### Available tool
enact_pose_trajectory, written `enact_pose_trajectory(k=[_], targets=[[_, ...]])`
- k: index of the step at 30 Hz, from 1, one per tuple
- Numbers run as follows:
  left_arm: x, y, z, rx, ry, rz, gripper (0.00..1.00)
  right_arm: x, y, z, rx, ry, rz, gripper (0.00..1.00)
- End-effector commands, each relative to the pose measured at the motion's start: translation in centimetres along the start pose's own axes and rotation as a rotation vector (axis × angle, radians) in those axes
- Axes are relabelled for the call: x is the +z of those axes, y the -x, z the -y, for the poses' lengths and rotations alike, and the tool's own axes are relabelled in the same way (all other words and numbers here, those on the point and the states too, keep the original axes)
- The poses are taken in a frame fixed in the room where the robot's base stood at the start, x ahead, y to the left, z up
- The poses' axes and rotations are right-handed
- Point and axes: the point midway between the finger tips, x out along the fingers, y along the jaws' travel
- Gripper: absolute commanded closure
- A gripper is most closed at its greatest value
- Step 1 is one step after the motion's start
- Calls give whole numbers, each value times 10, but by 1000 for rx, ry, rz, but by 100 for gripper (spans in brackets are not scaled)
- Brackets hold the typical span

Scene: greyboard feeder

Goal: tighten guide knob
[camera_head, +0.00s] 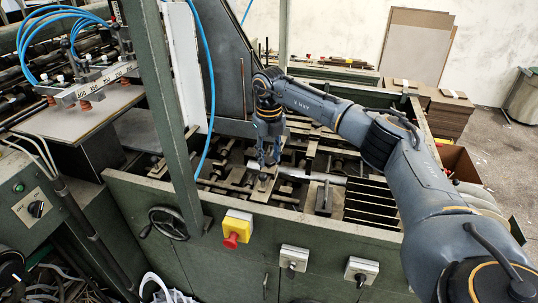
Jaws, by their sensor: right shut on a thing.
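My right arm comes in from the right and reaches over the side wall of the green feeder machine (240,215). My right gripper (268,163) points down among the guides and rods inside the machine. It is shut on the guide knob, which is small and mostly hidden between the fingers. A metal guide plate (262,187) lies just below the fingertips. A light rod (312,177) runs to the right of it. My left gripper does not show.
A green upright post (165,110) and a blue hose (211,90) stand left of the gripper. A handwheel (168,223), a red stop button (232,240) and two switches sit on the front wall. Greyboard stacks (450,112) stand at the back right.

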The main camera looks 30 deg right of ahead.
Motion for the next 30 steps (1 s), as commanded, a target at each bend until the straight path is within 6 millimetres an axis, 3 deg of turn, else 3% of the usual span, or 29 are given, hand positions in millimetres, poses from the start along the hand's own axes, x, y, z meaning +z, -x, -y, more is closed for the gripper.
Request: enact_pose_trajectory(k=[1,2,5,17,30], targets=[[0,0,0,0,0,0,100,-1,-2,0,-1,-1,-6,96],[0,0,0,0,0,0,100,-1,-2,0,-1,-1,-6,58],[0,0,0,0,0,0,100,-1,-2,0,-1,0,-5,41],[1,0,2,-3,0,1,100,0,8,0,0,0,0,41],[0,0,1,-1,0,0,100,0,94,0,1,0,0,41]])
